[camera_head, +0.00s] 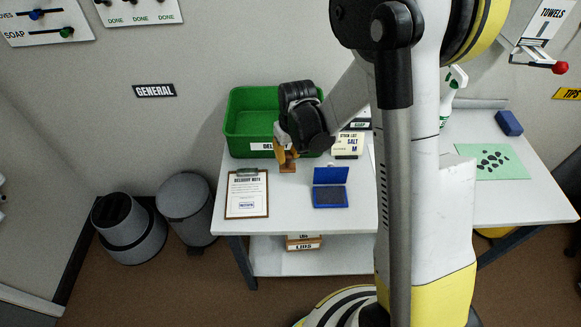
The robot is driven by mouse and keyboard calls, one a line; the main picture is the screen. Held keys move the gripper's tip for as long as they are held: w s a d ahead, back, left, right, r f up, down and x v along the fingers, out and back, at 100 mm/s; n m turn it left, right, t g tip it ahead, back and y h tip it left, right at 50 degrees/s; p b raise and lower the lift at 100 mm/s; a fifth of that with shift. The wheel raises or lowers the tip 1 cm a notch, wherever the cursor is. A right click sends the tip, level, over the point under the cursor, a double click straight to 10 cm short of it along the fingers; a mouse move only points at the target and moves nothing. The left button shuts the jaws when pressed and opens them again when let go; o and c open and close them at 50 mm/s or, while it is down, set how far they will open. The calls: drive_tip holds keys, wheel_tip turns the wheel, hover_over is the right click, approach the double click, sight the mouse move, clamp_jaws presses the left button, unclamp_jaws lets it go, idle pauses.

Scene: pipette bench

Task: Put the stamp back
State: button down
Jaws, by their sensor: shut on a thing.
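The stamp (287,165) is a small brown wooden piece on the white bench, in front of the green bin. My gripper (285,150) points down and is shut on it from above; the fingers partly hide its upper part. The stamp's base is at or very near the bench top; I cannot tell whether it touches. An open blue ink pad (330,196) with its lid raised lies to the right. A clipboard (232,209) with a delivery note lies to the left, with a blue mark low on its sheet.
The green bin (240,134) stands behind my gripper. My arm hides the bench's middle. On the right are a green mat (512,170), a blue block (509,123) and a spray bottle (447,103). The front strip is clear.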

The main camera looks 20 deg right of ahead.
sight(288, 164)
drive_tip(key=shift+d+f+b, duration=0.1)
drive_tip(key=shift+f+b, duration=0.5)
drive_tip(key=shift+f, duration=1.45)
drive_tip(key=shift+s, duration=0.1)
drive_tip(key=shift+f, duration=0.1)
drive_tip(key=c, duration=1.3)
unclamp_jaws()
drive_tip(key=shift+c, duration=0.2)
